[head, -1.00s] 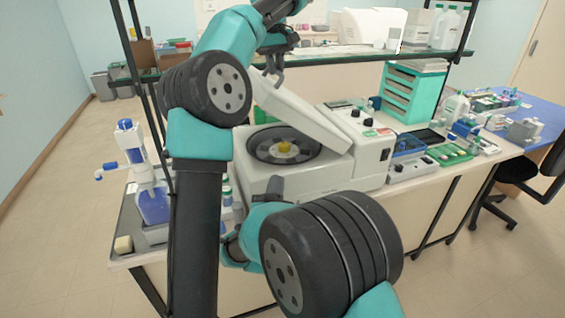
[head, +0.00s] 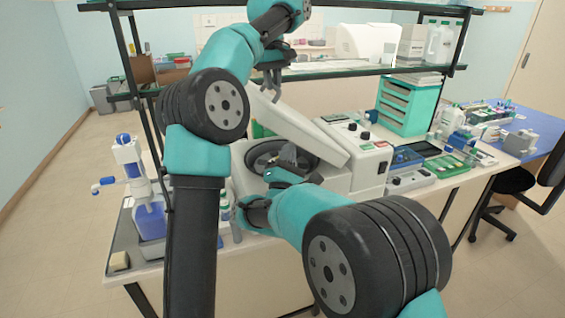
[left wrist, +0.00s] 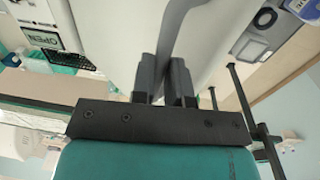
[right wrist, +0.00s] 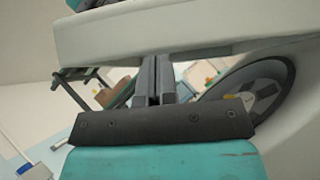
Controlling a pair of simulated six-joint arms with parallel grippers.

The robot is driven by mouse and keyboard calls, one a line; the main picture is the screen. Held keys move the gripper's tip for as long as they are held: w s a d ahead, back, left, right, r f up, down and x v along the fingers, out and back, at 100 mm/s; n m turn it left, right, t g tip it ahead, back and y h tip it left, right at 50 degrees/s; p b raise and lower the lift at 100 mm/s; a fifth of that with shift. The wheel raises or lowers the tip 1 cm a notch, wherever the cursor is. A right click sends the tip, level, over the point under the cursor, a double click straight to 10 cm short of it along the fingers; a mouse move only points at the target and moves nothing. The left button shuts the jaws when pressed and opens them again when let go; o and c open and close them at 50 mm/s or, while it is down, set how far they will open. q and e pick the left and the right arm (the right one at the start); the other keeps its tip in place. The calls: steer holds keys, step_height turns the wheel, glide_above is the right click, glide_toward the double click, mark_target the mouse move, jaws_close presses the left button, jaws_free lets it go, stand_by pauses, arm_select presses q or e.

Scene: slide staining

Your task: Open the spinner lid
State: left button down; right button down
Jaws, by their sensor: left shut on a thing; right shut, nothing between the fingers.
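The spinner is a white box (head: 368,170) with a dark round rotor bowl (head: 258,158). Its white lid (head: 300,127) stands tilted up over the bowl, hinged at the right. My left gripper (head: 269,88) is at the lid's raised end. In the left wrist view, my left gripper (left wrist: 165,78) is shut on the grey lid handle (left wrist: 185,30). My right gripper (head: 288,155) is in front of the bowl, below the lid, and hides part of the rotor. In the right wrist view, my right gripper (right wrist: 154,82) is shut and empty, under the lid (right wrist: 180,30), with the rotor (right wrist: 268,88) at right.
A shelf (head: 340,72) runs behind and above the spinner. Teal drawers (head: 405,105) and a blue tray (head: 405,158) stand to its right. A blue bottle dispenser (head: 148,215) stands at the left. My two arms fill much of the space in front.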

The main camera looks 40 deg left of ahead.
arm_select(q)
steer(key=shift+w+d+f, duration=0.25)
steer(key=shift+w+f, duration=0.05)
steer(key=shift+f, duration=0.1)
arm_select(e)
steer(key=shift+r, duration=0.15)
steer(key=shift+w+d+r+m+h, duration=0.2)
steer(key=shift+w+r+m+h, duration=0.15)
steer(key=shift+r+m+h, duration=0.25)
steer(key=shift+r, duration=0.15)
arm_select(q)
steer(key=c, duration=1.5)
jaws_free()
steer(key=shift+w, duration=0.1)
arm_select(e)
steer(key=shift+w, duration=0.1)
arm_select(q)
steer(key=o, duration=0.4)
steer(key=shift+r, duration=0.15)
arm_select(e)
steer(key=shift+d, duration=0.1)
arm_select(q)
steer(key=shift+a, duration=0.1)
steer(key=shift+s+a+r, duration=0.1)
steer(key=shift+s, duration=0.15)
